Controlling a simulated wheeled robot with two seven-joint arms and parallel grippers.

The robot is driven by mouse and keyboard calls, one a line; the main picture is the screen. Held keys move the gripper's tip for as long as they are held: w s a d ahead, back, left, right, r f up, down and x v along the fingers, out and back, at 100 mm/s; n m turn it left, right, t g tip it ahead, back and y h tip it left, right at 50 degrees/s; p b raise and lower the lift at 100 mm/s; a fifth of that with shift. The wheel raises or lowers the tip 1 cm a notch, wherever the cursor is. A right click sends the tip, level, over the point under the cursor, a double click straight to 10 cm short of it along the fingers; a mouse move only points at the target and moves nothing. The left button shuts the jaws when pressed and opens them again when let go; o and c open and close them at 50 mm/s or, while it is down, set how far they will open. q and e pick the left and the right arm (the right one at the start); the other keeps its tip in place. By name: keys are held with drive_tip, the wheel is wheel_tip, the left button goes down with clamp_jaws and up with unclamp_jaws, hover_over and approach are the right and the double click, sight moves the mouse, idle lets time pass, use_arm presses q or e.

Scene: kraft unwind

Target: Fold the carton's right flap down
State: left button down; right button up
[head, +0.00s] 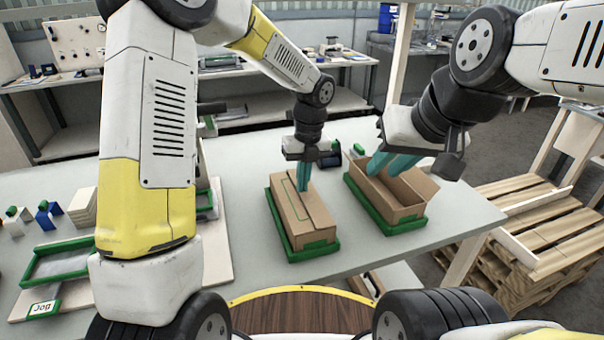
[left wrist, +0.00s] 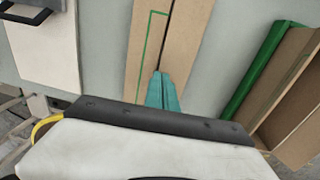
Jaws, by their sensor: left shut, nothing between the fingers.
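A brown carton (head: 291,214) sits in a green-rimmed tray (head: 290,255) on the table. Its top flaps lie across it, with a dark seam between them. It also shows in the left wrist view (left wrist: 143,50), with a green line on the left flap. My left gripper (head: 303,186) is shut and empty, its teal fingertips at the far part of the carton top, beside the seam; whether they touch is unclear. A second carton (head: 400,207) stands open-topped in another green tray (head: 392,229). My right gripper (head: 389,165) has its teal fingers at that carton's far-left edge; its grip is unclear.
A green-framed tray (head: 60,263) and small blocks (head: 83,206) lie on the table at the left. Wooden pallets (head: 540,225) lie on the floor at the right. The table in front of the cartons is clear.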

use_arm(q)
drive_tip(key=shift+f, duration=0.6)
